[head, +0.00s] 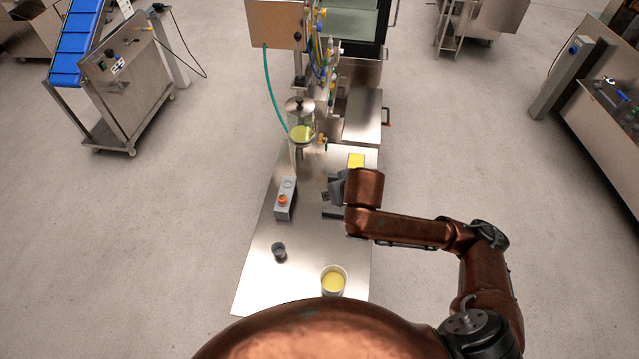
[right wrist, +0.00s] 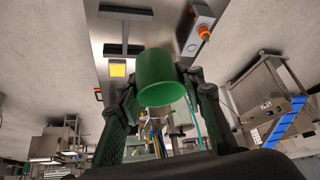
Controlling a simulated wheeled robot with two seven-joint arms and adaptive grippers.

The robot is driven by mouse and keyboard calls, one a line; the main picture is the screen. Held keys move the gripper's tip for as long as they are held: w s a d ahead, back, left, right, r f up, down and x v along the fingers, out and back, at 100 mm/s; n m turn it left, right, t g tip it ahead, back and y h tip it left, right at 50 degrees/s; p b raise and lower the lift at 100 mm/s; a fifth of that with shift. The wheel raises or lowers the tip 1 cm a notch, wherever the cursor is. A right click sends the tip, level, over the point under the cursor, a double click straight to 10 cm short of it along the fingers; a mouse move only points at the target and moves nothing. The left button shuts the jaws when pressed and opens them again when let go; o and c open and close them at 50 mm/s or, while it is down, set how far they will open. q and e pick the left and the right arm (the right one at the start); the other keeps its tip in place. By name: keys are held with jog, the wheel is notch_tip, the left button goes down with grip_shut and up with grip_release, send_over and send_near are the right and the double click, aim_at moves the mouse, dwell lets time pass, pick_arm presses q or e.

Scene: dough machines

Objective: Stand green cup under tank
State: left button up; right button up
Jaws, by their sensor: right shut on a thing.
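The green cup (right wrist: 160,76) sits between the fingers of my right gripper (right wrist: 161,88) in the right wrist view, and the gripper is shut on it. In the head view my right gripper (head: 333,188) is over the right side of the steel table, to the right of and nearer than the tank. The cup cannot be made out there. The tank (head: 301,132) is a clear cylinder with yellow liquid and a metal lid, mounted at the table's far end. My left gripper is not in view.
A grey box with an orange button (head: 283,200) stands on the steel table (head: 262,285) nearer than the tank. A small dark cup (head: 279,252) and a white container of yellow stuff (head: 333,281) stand nearer. A yellow square (head: 356,160) lies beyond my gripper.

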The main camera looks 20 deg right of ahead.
jog(key=s+d+f+n+y+p, duration=0.2)
jog(key=s+d+f+n, duration=0.2)
jog(key=f, duration=0.6)
jog(key=s+d+f+n+g+y+p, duration=0.1)
jog(key=s+d+f+n+y+p, duration=0.1)
jog(key=s+d+f+n, duration=0.2)
jog(key=s+d+f, duration=0.3)
jog(key=s+f, duration=0.2)
jog(key=f, duration=0.1)
jog(key=shift+f+g, duration=0.3)
jog(key=shift+f, duration=0.1)
